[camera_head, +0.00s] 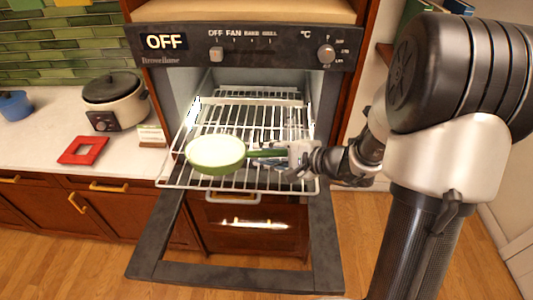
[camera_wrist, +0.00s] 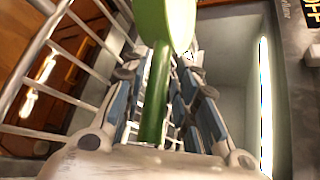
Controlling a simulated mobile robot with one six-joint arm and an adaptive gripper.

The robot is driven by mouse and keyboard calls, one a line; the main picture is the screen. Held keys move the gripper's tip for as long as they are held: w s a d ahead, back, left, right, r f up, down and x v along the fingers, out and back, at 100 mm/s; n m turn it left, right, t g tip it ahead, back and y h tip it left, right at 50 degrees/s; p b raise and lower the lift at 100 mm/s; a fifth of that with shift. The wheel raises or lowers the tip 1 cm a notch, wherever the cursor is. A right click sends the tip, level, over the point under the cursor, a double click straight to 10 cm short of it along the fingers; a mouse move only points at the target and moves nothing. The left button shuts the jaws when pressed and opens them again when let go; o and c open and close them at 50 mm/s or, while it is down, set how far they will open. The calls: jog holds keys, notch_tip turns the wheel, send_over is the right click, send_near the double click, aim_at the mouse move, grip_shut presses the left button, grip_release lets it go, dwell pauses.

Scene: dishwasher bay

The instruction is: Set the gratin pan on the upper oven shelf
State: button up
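The gratin pan (camera_head: 216,152) is green with a pale inside. It sits over the front left of the oven's pulled-out upper shelf (camera_head: 173,184), its green handle (camera_head: 266,153) pointing right. I cannot tell whether it rests on the wires or is just above them. My gripper (camera_head: 296,156) is at the handle's right end. In the wrist view, the handle (camera_wrist: 157,95) runs between the two fingers of my gripper (camera_wrist: 162,70), with gaps visible on both sides, so it looks open around the handle. The pan's underside (camera_wrist: 168,15) shows only partly there.
The oven door (camera_head: 235,278) is folded down in front. Another rack (camera_head: 250,92) lies further inside. The control panel (camera_head: 245,47) is above. On the left counter stand a cooker (camera_head: 112,103), a red trivet (camera_head: 84,147) and a blue pot (camera_head: 15,104). The shelf's back part is free.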

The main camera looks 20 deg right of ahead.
jog(key=p+v, duration=0.1)
jog(key=v, duration=1.1)
jog(key=shift+r, duration=0.1)
jog(key=s+a+f+n+g+b, duration=0.1)
jog(key=s+a+n+g+b, duration=0.2)
jog(key=s+a+n+g, duration=0.65)
jog(key=s+d+n+t+h+b, duration=0.2)
jog(key=s+n+t+h+b, duration=0.2)
jog(key=s+h, duration=0.4)
jog(key=shift+s+d+f+n+h, duration=0.3)
jog(key=shift+s+f+n+h, duration=0.15)
jog(key=shift+s+n, duration=0.2)
jog(key=shift+c, duration=0.4)
